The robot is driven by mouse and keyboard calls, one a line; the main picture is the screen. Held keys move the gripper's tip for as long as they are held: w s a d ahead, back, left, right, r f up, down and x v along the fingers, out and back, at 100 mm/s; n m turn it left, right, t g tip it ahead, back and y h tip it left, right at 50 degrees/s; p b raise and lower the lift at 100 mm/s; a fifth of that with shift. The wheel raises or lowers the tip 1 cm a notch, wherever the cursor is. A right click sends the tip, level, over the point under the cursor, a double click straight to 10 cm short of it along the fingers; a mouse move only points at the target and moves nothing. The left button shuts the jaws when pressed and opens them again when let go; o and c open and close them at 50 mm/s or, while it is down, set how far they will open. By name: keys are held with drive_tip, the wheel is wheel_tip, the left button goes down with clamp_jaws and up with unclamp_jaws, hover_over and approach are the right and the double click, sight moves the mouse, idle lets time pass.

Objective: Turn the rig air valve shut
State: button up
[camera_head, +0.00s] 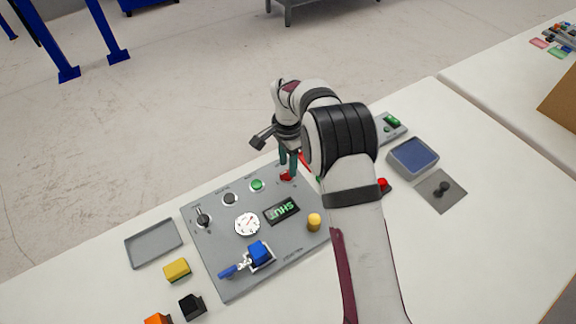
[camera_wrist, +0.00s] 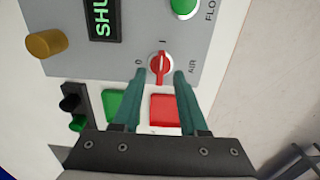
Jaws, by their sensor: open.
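The rig air valve is a small red knob on a pale round base, labelled AIR, at the edge of the grey panel (camera_head: 195,240). It shows in the wrist view (camera_wrist: 160,66), its red bar running up and down the picture in line with the I mark; the 0 mark is to its left. In the head view the valve (camera_head: 286,177) is partly hidden below my fingers. My gripper (camera_wrist: 158,76) is open, one green finger on each side of the knob, with visible gaps. In the head view my gripper (camera_head: 289,164) is over the panel's far edge.
The panel carries a SHUT display (camera_head: 281,210), a white gauge (camera_head: 247,223), a green button (camera_head: 257,185), a yellow knob (camera_head: 314,222) and a blue clamp (camera_head: 259,253). A grey tray (camera_head: 152,262) and loose blocks lie left. Green (camera_wrist: 112,106) and red (camera_wrist: 165,110) squares lie beside the panel.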

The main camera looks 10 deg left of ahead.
drive_tip(key=shift+f, duration=1.15)
clamp_jaws()
